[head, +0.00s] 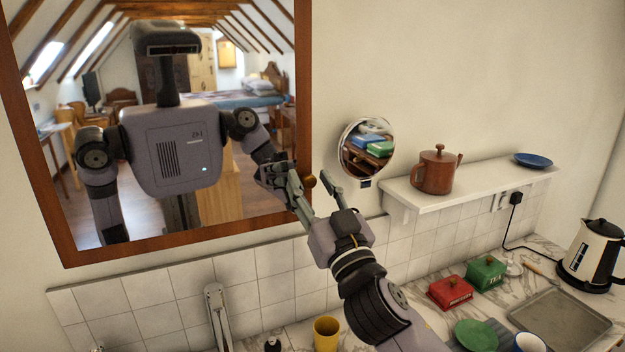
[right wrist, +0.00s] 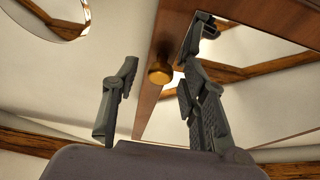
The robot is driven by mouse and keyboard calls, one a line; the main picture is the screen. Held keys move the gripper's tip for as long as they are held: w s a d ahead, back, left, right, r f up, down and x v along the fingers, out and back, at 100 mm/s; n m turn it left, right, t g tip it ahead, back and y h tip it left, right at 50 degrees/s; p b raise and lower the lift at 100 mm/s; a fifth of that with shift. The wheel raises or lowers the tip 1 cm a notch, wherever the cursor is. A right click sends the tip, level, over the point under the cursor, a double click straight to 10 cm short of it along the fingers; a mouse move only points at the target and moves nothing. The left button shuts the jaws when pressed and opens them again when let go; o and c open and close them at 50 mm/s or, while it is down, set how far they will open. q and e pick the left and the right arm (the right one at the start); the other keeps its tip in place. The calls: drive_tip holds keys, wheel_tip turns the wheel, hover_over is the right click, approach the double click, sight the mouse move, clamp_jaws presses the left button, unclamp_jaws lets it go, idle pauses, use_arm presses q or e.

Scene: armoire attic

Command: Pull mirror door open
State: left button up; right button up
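The mirror door, a mirror in a brown wooden frame (head: 303,90), hangs on the wall at the left of the head view and looks flat against it. A small round brass-coloured knob (head: 310,182) sits on its right frame edge, low down. My right gripper (head: 311,176) is open at the knob, one finger to each side. In the right wrist view, the knob (right wrist: 160,72) shows between the spread fingers, with gaps on both sides; I cannot tell how deep it lies between them. The frame (right wrist: 172,45) runs behind it. My left gripper is not in view.
A round shaving mirror (head: 366,147) is on the wall right of the gripper. A white shelf (head: 470,187) holds a brown teapot (head: 437,170) and a blue plate (head: 533,160). Below, the counter holds red and green boxes (head: 487,272), a yellow cup (head: 326,334) and a kettle (head: 592,256).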

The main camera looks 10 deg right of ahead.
drive_tip(key=shift+c, duration=0.6)
clamp_jaws()
idle(0.3)
